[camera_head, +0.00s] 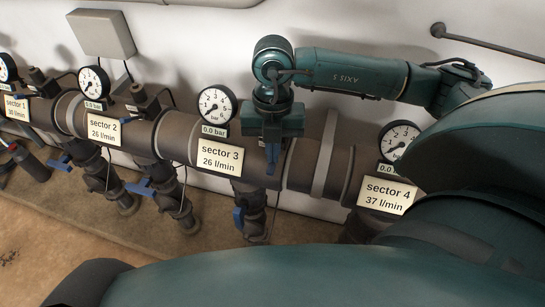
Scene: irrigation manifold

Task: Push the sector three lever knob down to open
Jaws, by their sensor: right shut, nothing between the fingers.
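The sector 3 sign (220,156) reads 26 l/min and is on the dark horizontal pipe. Below it a branch pipe drops down with a valve, and the blue sector three lever knob (239,221) shows on the valve's left side. My right gripper (271,168) points down in front of the main pipe, just right of the sector 3 sign. It is shut and empty, above and to the right of the blue lever, apart from it. My left gripper is not in view.
The sector 3 gauge (217,106) is above its sign, close left of my right gripper. Blue levers of sector 2 (139,188) and sector 1 (60,162) are further left. The sector 4 sign (387,195) is right. My own teal body parts cover the lower right.

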